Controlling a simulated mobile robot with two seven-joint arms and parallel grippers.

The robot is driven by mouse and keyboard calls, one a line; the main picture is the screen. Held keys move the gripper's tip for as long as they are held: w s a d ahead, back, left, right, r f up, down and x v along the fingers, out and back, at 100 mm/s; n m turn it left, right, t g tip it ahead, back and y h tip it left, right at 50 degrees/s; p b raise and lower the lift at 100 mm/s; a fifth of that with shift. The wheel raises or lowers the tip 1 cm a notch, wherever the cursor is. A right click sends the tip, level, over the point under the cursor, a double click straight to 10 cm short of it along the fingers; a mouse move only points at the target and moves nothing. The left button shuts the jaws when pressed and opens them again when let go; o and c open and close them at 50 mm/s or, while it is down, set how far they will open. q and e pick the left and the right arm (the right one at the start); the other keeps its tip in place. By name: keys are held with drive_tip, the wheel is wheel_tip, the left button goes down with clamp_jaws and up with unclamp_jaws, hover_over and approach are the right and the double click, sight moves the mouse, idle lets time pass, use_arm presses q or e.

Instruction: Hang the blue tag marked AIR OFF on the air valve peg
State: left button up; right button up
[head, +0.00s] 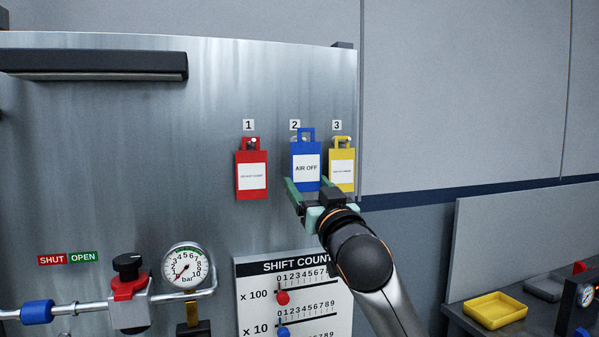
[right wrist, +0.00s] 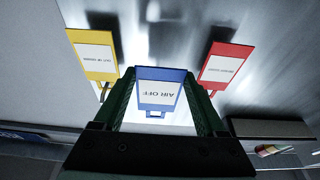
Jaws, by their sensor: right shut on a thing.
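The blue tag (head: 306,147) reads AIR OFF on its white label and stands upright in front of the grey panel, below the number 2 sign. My right gripper (head: 308,190) is shut on its lower part, and the right wrist view shows the blue tag (right wrist: 160,74) between the green fingers. I cannot tell whether its top loop is around peg 2 or clear of it. The air valve (head: 130,285), with a black knob and red collar, is at lower left on a pipe. I cannot make out its peg for certain. My left gripper is out of view.
A red tag (head: 251,192) hangs at number 1 and a yellow tag (head: 341,185) at number 3, close on either side. A pressure gauge (head: 186,266) and a shift count board (head: 247,312) are below. A yellow tray (head: 495,310) sits on the right bench.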

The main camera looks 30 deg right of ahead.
drive_tip(key=shift+s+a, duration=0.25)
drive_tip(key=shift+s, duration=0.7)
drive_tip(key=shift+s+a, duration=0.2)
drive_tip(key=shift+s, duration=0.7)
drive_tip(key=a+f+n+y, duration=0.1)
drive_tip(key=a+f+y, duration=0.25)
drive_tip(key=f, duration=0.35)
drive_tip(key=w+a+f+n+y, duration=0.1)
drive_tip(key=a+f+n+y, duration=0.1)
drive_tip(key=a+f, duration=0.35)
drive_tip(key=a+f+n+y, duration=0.1)
drive_tip(key=a+f+y, duration=0.2)
drive_tip(key=f, duration=0.6)
drive_tip(key=s+a+f+m+h, duration=0.1)
drive_tip(key=s+f+h, duration=0.2)
drive_tip(key=s+f, duration=1.2)
drive_tip(key=shift+s+a+f+t, duration=0.3)
drive_tip(key=shift+s+a+f, duration=0.1)
drive_tip(key=shift+f, duration=0.1)
